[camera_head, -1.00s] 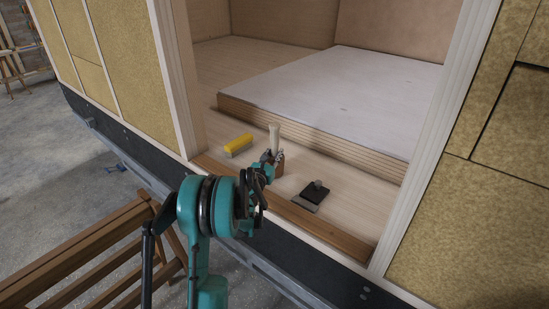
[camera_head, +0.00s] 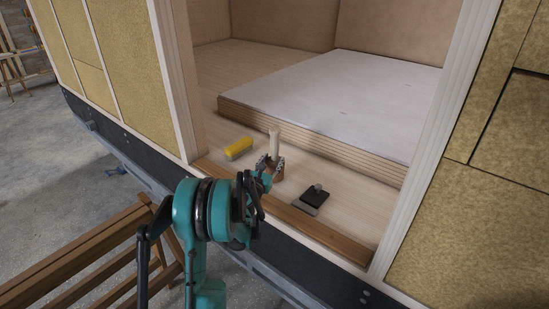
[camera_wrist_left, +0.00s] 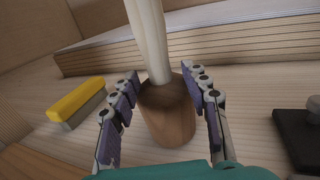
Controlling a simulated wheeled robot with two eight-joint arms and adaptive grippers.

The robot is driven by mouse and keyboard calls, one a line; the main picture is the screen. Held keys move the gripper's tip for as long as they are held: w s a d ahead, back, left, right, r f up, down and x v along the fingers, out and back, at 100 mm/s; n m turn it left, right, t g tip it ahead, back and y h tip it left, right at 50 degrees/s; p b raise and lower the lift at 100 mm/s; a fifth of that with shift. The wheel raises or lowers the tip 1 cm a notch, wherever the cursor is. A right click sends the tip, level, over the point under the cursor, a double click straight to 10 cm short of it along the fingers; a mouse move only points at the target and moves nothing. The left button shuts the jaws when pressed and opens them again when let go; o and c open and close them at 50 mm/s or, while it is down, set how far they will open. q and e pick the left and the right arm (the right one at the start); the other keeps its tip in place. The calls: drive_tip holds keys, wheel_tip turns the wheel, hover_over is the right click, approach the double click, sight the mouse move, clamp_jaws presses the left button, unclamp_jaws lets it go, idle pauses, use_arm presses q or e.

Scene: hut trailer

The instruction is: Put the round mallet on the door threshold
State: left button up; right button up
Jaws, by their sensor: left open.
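The round mallet stands upright on its wooden head on the light floor just inside the doorway, its pale handle (camera_head: 274,142) pointing up. In the left wrist view the brown head (camera_wrist_left: 168,112) sits between the fingers of my left gripper (camera_wrist_left: 165,105), with gaps visible on both sides. The left gripper (camera_head: 270,164) is open around the mallet head and not closed on it. The door threshold (camera_head: 325,233) is the brown wooden strip along the front of the doorway, nearer than the mallet. My right gripper is not in view.
A yellow-backed brush (camera_head: 239,147) lies left of the mallet. A dark float or trowel (camera_head: 315,196) with a knob lies to the right. A raised platform (camera_head: 330,139) is behind. A wooden bench (camera_head: 85,255) stands outside at lower left.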

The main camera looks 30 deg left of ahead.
use_arm(q)
drive_tip(key=p+v, duration=0.1)
drive_tip(key=v, duration=0.8)
drive_tip(key=shift+s+d+r, duration=0.1)
drive_tip(key=shift+s, duration=0.15)
drive_tip(key=d+r+m+g+h, duration=0.1)
drive_tip(key=d+r+m+h, duration=0.15)
drive_tip(key=d+m, duration=0.5)
drive_tip(key=d+r+m+g+h, duration=0.1)
drive_tip(key=d+r+m+h, duration=0.15)
drive_tip(key=d+m, duration=0.5)
drive_tip(key=s+d+f+m+g+h, duration=0.1)
drive_tip(key=s+d+m+g, duration=0.1)
drive_tip(key=s+d+m, duration=0.3)
drive_tip(key=s+d+m+g+h, duration=0.1)
drive_tip(key=s+d+m+g, duration=0.3)
drive_tip(key=d, duration=0.4)
drive_tip(key=s+d+f+m+g+y, duration=0.1)
drive_tip(key=s+f+m, duration=0.1)
drive_tip(key=s+m, duration=0.5)
drive_tip(key=s+f+m+g+y, duration=0.1)
drive_tip(key=s+f+m+y, duration=0.1)
drive_tip(key=s+m, duration=0.5)
drive_tip(key=shift+s+d+f+m+g, duration=0.2)
drive_tip(key=shift+s+d+m+g, duration=0.15)
drive_tip(key=shift+s, duration=0.55)
drive_tip(key=shift+c, duration=0.2)
